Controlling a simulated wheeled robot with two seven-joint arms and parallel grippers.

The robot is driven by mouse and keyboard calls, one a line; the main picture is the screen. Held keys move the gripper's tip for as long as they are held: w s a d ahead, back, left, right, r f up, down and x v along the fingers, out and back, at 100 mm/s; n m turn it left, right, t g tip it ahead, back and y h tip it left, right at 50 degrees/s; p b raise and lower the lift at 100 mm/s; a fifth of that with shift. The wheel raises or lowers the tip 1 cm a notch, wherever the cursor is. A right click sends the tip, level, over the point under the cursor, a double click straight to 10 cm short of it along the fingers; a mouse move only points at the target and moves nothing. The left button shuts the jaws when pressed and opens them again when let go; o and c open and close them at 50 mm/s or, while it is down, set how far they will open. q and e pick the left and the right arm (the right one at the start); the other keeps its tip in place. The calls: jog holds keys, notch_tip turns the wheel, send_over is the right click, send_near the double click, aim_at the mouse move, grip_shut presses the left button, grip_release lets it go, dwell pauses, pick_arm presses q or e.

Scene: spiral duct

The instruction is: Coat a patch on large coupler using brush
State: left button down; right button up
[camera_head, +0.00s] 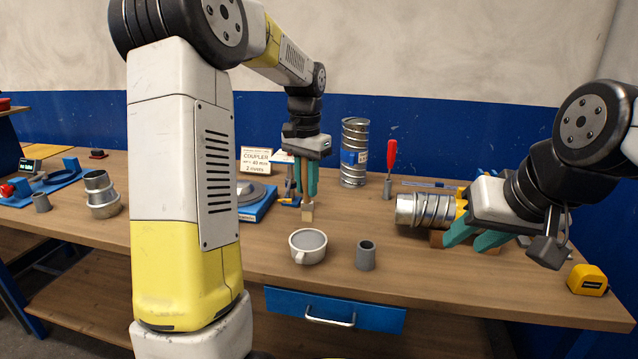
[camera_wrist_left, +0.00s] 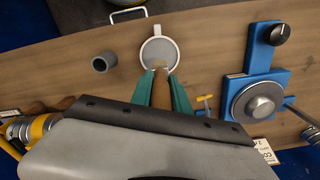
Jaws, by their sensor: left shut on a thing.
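My left gripper (camera_head: 307,188) is shut on the brush (camera_head: 307,213), which points down with its pale tip lowest. In the left wrist view the brush (camera_wrist_left: 161,92) sits between the teal fingers, its tip overlapping the near rim of the white cup (camera_wrist_left: 143,50). In the head view the cup (camera_head: 296,250), filled with grey, stands in front of the brush. A ribbed metal coupler (camera_head: 410,211) lies on its side in a wooden cradle. A second metal coupler (camera_head: 103,197) stands at left. I cannot tell which is the large one. My right gripper (camera_head: 474,240) is open beside the cradle.
A grey tube (camera_head: 366,256) stands right of the cup. A blue turntable device (camera_head: 262,206), a coupler sign (camera_head: 256,160), an upright spiral duct (camera_head: 354,172) and a red-handled tool (camera_head: 391,158) stand behind. A yellow tape measure (camera_head: 588,281) lies at right. The front middle is clear.

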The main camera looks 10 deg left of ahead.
aim_at(307, 202)
pick_arm(q)
jog(key=shift+f, duration=2.8)
jog(key=shift+f, duration=0.55)
jog(key=shift+r, duration=3.55)
